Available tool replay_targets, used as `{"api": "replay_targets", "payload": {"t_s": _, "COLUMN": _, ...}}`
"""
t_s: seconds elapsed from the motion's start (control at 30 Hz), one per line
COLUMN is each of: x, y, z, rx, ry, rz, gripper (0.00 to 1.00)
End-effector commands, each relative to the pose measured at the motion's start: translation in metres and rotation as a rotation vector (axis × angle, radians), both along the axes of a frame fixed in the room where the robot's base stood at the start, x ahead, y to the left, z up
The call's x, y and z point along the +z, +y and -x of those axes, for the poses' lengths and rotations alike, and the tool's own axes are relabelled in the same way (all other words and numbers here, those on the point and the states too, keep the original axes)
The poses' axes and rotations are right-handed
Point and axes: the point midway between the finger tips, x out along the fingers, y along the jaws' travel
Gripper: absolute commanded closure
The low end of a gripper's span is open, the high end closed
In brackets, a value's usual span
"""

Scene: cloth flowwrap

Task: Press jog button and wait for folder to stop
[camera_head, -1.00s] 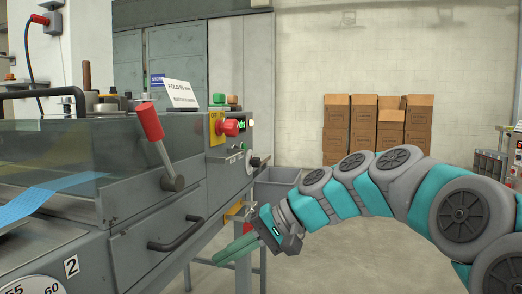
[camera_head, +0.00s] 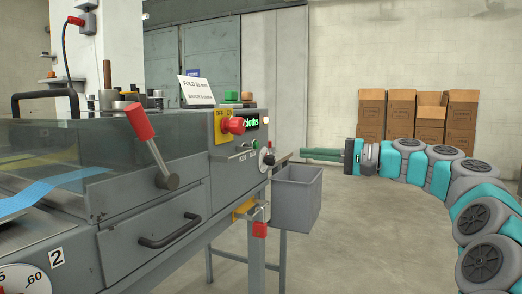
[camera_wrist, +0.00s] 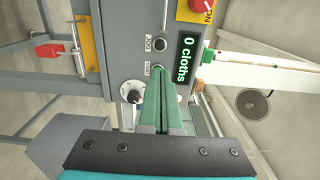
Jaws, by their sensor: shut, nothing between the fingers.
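The folder is a large grey machine (camera_head: 150,205) at left in the head view, with a blue cloth strip (camera_head: 38,193) on its bed. Its end control panel (camera_head: 235,165) has small buttons, a black knob and a lit green display. In the wrist view, two small round buttons (camera_wrist: 158,44) sit beside the display (camera_wrist: 187,52), which reads "0 cloths". One label beside them seems to read JOG. My gripper (camera_head: 304,155) is shut and empty, its green fingers level with the panel. In the wrist view its fingertips (camera_wrist: 160,72) overlap the lower button; contact cannot be told.
A red-handled lever (camera_head: 147,138) stands on the machine's front. A grey bin (camera_head: 297,195) is below my gripper. Cardboard boxes (camera_head: 400,115) stand against the back wall. Floor at right is open.

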Motion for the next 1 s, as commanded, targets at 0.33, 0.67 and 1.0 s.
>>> {"api": "replay_targets", "payload": {"t_s": 0.33, "x": 0.0, "y": 0.014, "z": -0.004, "rx": 0.004, "ry": 0.001, "rz": 0.003, "gripper": 1.0}}
{"api": "replay_targets", "payload": {"t_s": 0.67, "x": 0.0, "y": 0.073, "z": -0.025, "rx": 0.003, "ry": 0.0, "rz": 0.004, "gripper": 1.0}}
{"api": "replay_targets", "payload": {"t_s": 1.0, "x": -0.001, "y": 0.122, "z": -0.044, "rx": 0.002, "ry": 0.002, "rz": 0.003, "gripper": 1.0}}
